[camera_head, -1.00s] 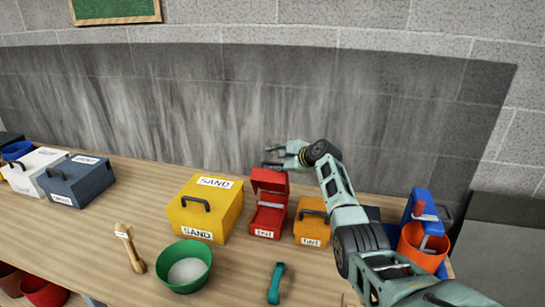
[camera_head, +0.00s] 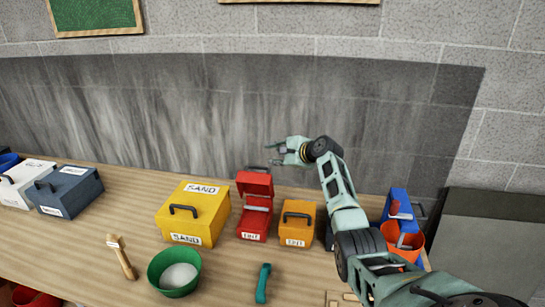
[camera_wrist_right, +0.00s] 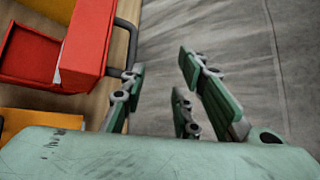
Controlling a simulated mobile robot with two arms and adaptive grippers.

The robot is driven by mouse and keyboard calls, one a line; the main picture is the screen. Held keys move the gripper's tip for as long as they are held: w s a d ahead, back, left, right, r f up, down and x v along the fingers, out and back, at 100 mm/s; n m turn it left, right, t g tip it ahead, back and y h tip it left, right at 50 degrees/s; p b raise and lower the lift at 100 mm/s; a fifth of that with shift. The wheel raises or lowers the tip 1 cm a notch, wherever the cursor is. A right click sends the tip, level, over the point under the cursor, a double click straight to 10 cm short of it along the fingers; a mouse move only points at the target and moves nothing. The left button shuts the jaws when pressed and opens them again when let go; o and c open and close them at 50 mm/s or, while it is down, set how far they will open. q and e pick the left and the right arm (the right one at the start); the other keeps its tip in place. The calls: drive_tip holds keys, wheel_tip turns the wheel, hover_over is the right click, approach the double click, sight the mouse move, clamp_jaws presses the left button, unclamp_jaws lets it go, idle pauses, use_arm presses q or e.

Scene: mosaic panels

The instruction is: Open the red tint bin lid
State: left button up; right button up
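The red tint bin (camera_head: 252,224) stands on the bench with its lid (camera_head: 254,183) raised at the back and its inside showing. The raised lid (camera_wrist_right: 88,40) also shows in the right wrist view, with its dark handle (camera_wrist_right: 129,48) on its far side. My right gripper (camera_head: 273,152) is above and behind the raised lid. In the right wrist view its fingers (camera_wrist_right: 163,80) are spread with nothing between them. The handle is close to the left finger, outside the gap; I cannot tell whether they touch. My left gripper is not in view.
A yellow sand bin (camera_head: 196,218) stands left of the red bin and an orange bin (camera_head: 297,226) stands right of it, both closed. A green bowl (camera_head: 174,272), a brush (camera_head: 122,257) and a teal tool (camera_head: 263,284) lie in front. A grey wall (camera_head: 200,120) is behind.

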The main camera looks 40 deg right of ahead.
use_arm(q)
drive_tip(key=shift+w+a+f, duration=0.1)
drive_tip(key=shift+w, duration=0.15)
use_arm(e)
drive_tip(key=v, duration=0.9)
drive_tip(key=shift+s+a, duration=0.3)
drive_tip(key=shift+s, duration=0.05)
drive_tip(key=shift+r, duration=0.15)
drive_tip(key=shift+c, duration=0.2)
